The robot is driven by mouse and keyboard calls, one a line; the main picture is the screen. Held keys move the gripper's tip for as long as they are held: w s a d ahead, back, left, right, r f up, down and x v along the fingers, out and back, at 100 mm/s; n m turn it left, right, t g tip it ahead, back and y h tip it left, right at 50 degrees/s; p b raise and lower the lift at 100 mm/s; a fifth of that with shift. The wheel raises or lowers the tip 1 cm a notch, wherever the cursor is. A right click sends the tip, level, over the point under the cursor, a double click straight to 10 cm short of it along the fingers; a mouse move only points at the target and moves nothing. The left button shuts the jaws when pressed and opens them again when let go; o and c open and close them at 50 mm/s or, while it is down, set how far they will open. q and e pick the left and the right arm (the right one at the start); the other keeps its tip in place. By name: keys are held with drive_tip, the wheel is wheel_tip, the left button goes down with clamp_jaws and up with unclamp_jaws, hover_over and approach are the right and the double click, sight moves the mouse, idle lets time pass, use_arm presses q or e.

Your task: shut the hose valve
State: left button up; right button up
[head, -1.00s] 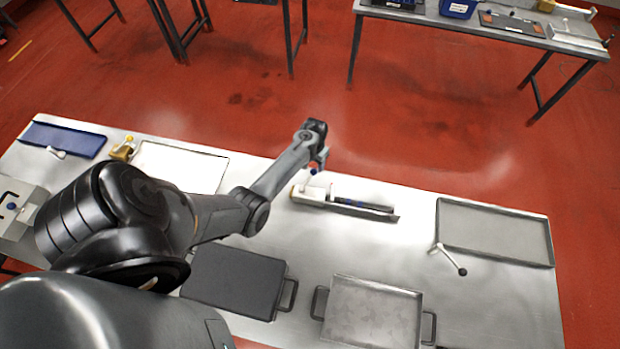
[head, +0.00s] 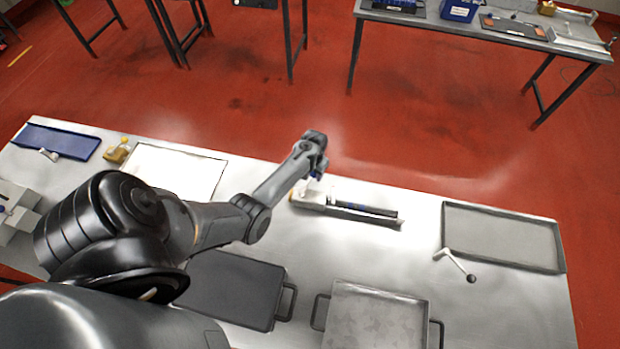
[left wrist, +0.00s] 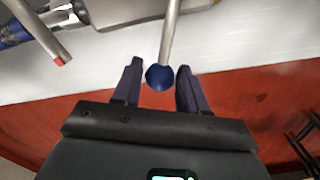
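The hose valve sits in a narrow metal holder (head: 345,212) with a dark hose (head: 365,210) at the middle of the table's far side. Its pale body (head: 307,196) is partly covered by my left gripper (head: 316,172). In the left wrist view, a grey lever (left wrist: 169,38) ends in a blue ball knob (left wrist: 159,77). The knob lies between the two spread fingertips of my left gripper (left wrist: 159,70), with a small gap visible on each side. The gripper is open. My right gripper is not in view.
A flat metal tray (head: 500,235) and a lever with a black ball (head: 472,278) are at the right. A handled tray (head: 375,318) and a dark plate (head: 232,290) are in front. A brass valve (head: 117,153) and blue tray (head: 62,141) are at the left.

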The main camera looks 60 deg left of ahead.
use_arm(q)
drive_tip(key=c, duration=0.7)
drive_tip(key=shift+s+a+n+p, duration=0.4)
drive_tip(key=shift+a+n, duration=0.35)
drive_tip(key=shift+n, duration=0.55)
drive_tip(key=shift+s, duration=0.1)
drive_tip(key=shift+a, duration=0.1)
drive_tip(key=shift+s+a+n+p, duration=0.35)
drive_tip(key=shift+s+a+n, duration=0.25)
drive_tip(key=shift+n, duration=0.6)
